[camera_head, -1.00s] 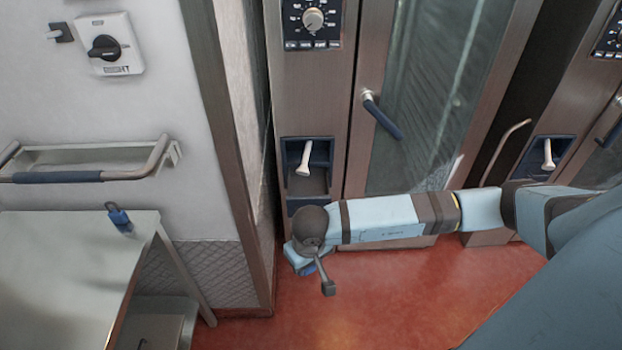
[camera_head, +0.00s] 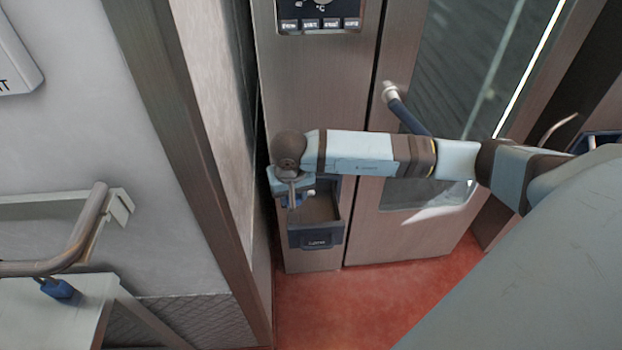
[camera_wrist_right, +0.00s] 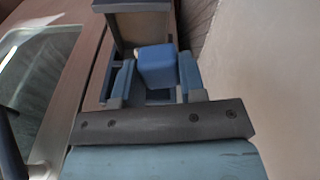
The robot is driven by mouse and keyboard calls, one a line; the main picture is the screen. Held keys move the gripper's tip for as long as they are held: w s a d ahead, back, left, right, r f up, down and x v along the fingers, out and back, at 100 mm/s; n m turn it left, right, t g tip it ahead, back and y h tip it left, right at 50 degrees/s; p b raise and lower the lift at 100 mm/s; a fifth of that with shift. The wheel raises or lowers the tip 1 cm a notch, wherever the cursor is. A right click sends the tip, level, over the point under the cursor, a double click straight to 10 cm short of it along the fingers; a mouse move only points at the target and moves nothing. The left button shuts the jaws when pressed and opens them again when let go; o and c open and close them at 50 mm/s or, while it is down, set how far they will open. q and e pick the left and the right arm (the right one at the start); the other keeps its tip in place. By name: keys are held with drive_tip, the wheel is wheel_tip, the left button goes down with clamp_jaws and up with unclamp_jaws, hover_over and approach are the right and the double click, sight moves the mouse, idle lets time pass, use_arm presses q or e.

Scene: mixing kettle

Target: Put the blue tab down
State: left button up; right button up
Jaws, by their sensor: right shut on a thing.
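My right gripper (camera_head: 291,197) is at the dark blue recess in the front of the left steel cabinet. In the right wrist view its fingers (camera_wrist_right: 156,80) are shut on a rounded blue tab (camera_wrist_right: 157,66). In the head view the arm and wrist largely hide the tab and the upper part of the recess. Below the gripper is an open-topped drawer or tray (camera_head: 316,238) with a dark blue front, also seen in the wrist view (camera_wrist_right: 134,6). My left gripper is out of view.
The cabinet's glass door has a dark blue handle (camera_head: 409,114) behind my right arm. A pale table (camera_head: 40,320) with a blue padlock-like piece (camera_head: 60,289) is at lower left, under a wall rail (camera_head: 85,235). The red floor (camera_head: 370,300) in front is clear.

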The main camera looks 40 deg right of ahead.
drive_tip(key=w+d+f+m+b, duration=0.2)
drive_tip(key=w+d+m+b, duration=0.45)
drive_tip(key=b, duration=0.55)
use_arm(q)
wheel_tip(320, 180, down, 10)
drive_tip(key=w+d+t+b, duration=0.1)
drive_tip(key=b, duration=0.2)
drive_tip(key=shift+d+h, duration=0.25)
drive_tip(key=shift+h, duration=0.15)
use_arm(e)
wheel_tip(320, 180, down, 20)
drive_tip(key=shift+w+d+g, duration=0.3)
drive_tip(key=shift+w+d, duration=0.1)
drive_tip(key=shift+d, duration=0.05)
use_arm(q)
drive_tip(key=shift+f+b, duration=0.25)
drive_tip(key=shift+b, duration=0.35)
use_arm(e)
drive_tip(key=shift+f, duration=0.5)
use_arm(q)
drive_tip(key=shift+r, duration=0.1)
use_arm(e)
drive_tip(key=o, duration=0.9)
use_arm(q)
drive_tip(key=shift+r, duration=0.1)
